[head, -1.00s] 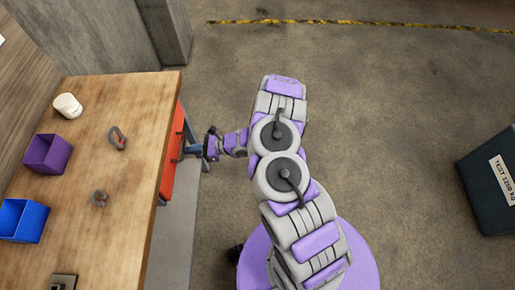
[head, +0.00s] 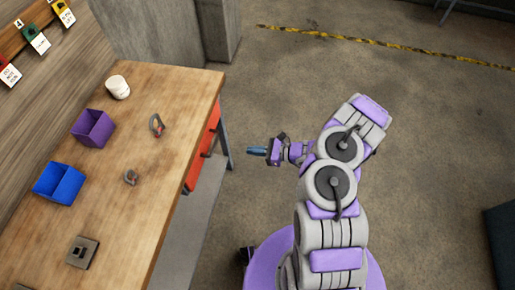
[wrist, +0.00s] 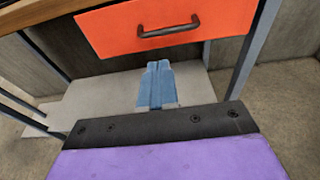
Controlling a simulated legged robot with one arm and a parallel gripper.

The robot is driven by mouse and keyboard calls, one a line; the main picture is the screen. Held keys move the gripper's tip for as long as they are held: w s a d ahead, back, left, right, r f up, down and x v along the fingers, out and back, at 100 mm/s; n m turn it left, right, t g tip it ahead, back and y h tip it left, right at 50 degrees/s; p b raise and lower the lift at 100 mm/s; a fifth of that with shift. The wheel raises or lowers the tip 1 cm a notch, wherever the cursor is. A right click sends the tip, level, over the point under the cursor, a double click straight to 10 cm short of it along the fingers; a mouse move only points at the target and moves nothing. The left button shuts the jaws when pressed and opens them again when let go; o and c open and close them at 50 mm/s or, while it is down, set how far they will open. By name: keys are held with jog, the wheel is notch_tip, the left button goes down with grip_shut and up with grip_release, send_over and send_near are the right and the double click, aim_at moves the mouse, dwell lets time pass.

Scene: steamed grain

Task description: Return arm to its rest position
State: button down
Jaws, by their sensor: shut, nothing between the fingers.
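My gripper (head: 257,151) has blue fingers and is shut and empty. In the head view it hangs in free air to the right of the workbench, over the floor, pointing left. In the wrist view the blue fingertips (wrist: 159,72) are together, below an orange drawer (wrist: 170,27) with a dark handle (wrist: 168,28). The drawer front also shows in the head view (head: 203,147) under the bench edge. The fingers look apart from the handle. My arm is folded above my purple base.
The wooden workbench (head: 150,210) holds a white cup (head: 118,87), a purple bin (head: 93,128), a blue bin (head: 60,183), two shackles (head: 156,125) (head: 131,177) and a square metal block (head: 82,252). A dark box (head: 500,245) stands at right. Open floor lies beyond my arm.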

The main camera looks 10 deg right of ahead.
jog(key=shift+s+a, duration=0.1)
jog(key=shift+s, duration=0.05)
jog(key=s+a+r+n+g, duration=0.3)
jog(key=r+n, duration=0.2)
jog(key=r, duration=0.3)
jog(key=s+a+r+n+g+h, duration=0.1)
jog(key=s+a+r+n+g, duration=0.25)
jog(key=r, duration=0.45)
jog(key=s+a+r+n+g, duration=0.25)
jog(key=r+n, duration=0.25)
jog(key=r, duration=0.3)
jog(key=s+d+r+n+g+h, duration=0.1)
jog(key=s+d+r+n+h, duration=0.2)
jog(key=s, duration=0.4)
jog(key=s+d+r+n+h, duration=0.1)
jog(key=s+r+n+h, duration=0.25)
jog(key=s, duration=0.25)
jog(key=s+d+r+n+t+h, duration=0.2)
jog(key=s+d+r+t+h, duration=0.1)
jog(key=s+d+h, duration=0.4)
jog(key=shift+s+d+r, duration=0.35)
jog(key=shift+s+d, duration=1.25)
jog(key=shift+d, duration=1.2)
